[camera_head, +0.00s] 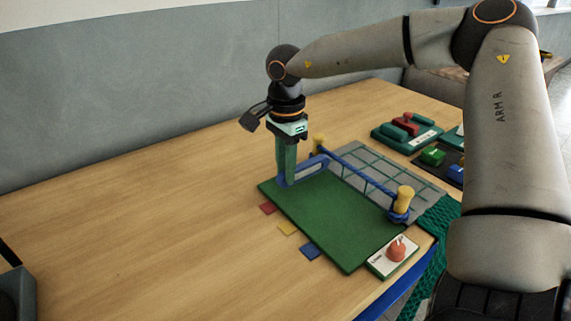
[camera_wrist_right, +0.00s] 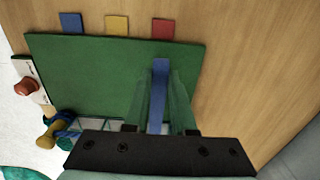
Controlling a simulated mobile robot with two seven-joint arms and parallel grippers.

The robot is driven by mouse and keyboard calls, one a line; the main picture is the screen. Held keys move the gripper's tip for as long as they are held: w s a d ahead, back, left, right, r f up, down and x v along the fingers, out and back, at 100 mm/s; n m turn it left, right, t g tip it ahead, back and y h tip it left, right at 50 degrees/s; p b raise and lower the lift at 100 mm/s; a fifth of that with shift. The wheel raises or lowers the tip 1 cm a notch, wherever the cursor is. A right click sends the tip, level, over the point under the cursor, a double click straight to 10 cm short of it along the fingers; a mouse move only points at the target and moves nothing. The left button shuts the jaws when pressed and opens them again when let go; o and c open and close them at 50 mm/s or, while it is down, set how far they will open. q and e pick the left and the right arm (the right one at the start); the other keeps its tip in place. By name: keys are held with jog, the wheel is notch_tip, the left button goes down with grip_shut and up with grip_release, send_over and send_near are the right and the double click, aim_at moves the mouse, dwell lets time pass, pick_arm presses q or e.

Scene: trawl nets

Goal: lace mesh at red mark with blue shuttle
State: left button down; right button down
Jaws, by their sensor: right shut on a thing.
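My right gripper (camera_head: 285,178) points straight down at the far left corner of a green board (camera_head: 335,222). It is shut on the blue shuttle (camera_head: 306,171), which also shows between the two fingers in the right wrist view (camera_wrist_right: 158,95). The red mark (camera_head: 268,208) lies at the board's left edge, close to the gripper. The yellow mark (camera_head: 287,228) and blue mark (camera_head: 309,250) follow towards the front. The mesh (camera_head: 405,182) is a grey panel with green lines behind a blue rope (camera_head: 360,176).
Yellow posts (camera_head: 404,198) hold the rope's ends. A white card with a red-orange knob (camera_head: 397,249) sits at the board's front right corner. Trays with red, green and blue pieces (camera_head: 408,130) stand at the back right. Green netting (camera_head: 437,222) hangs over the right edge.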

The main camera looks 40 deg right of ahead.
aim_at(315, 159)
jog(key=shift+f+b, duration=0.4)
jog(key=shift+f, duration=0.5)
jog(key=shift+f+b, duration=0.45)
jog(key=shift+f, duration=0.25)
jog(key=shift+d+r, duration=0.2)
jog(key=shift+d, duration=0.05)
jog(key=shift+d+p, duration=0.3)
jog(key=shift+d, duration=0.1)
jog(key=shift+s+d+p, duration=0.25)
jog(key=shift+d+p, duration=0.1)
jog(key=shift+d, duration=1.35)
jog(key=shift+s+d+p, duration=0.2)
jog(key=shift+d+p, duration=0.1)
jog(key=shift+d, duration=1.4)
jog(key=c, duration=0.7)
grip_release()
jog(key=shift+o, duration=0.2)
